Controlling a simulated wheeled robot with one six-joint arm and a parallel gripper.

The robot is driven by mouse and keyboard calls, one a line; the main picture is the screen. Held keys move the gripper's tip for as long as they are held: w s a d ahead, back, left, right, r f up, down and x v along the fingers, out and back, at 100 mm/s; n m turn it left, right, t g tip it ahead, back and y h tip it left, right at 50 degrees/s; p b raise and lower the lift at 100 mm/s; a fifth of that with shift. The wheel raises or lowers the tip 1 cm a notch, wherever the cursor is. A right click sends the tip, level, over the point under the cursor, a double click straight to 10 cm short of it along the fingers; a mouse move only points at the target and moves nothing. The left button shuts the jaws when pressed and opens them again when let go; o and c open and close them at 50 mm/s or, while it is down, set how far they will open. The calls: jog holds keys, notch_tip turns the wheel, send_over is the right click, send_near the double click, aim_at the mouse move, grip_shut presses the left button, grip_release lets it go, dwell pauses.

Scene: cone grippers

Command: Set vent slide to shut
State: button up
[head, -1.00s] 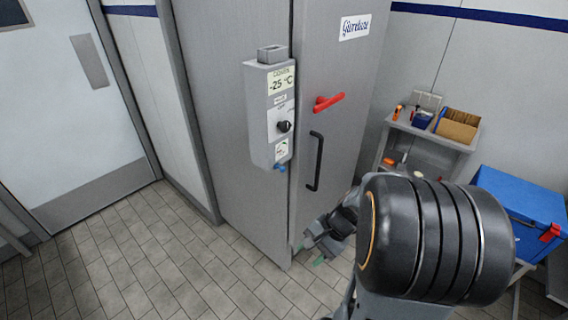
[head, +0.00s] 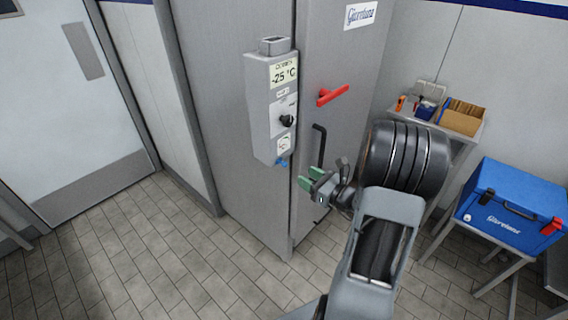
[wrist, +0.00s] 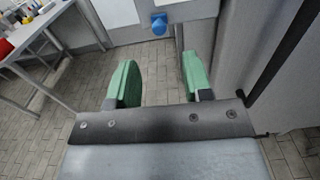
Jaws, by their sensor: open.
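A red lever (head: 332,95) and a black door handle (head: 319,145) are on the cabinet door, close to my arm. A shelf with a cardboard box (head: 461,117) and a blue cooler (head: 512,205) stand at right. The tiled floor (head: 130,240) at left is clear.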

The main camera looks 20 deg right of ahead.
aim_at(286, 164)
jog(key=p+x, duration=0.1)
jog(key=x, duration=0.8)
jog(key=shift+w+a, duration=0.2)
jog(key=shift+w, duration=0.05)
grip_shut()
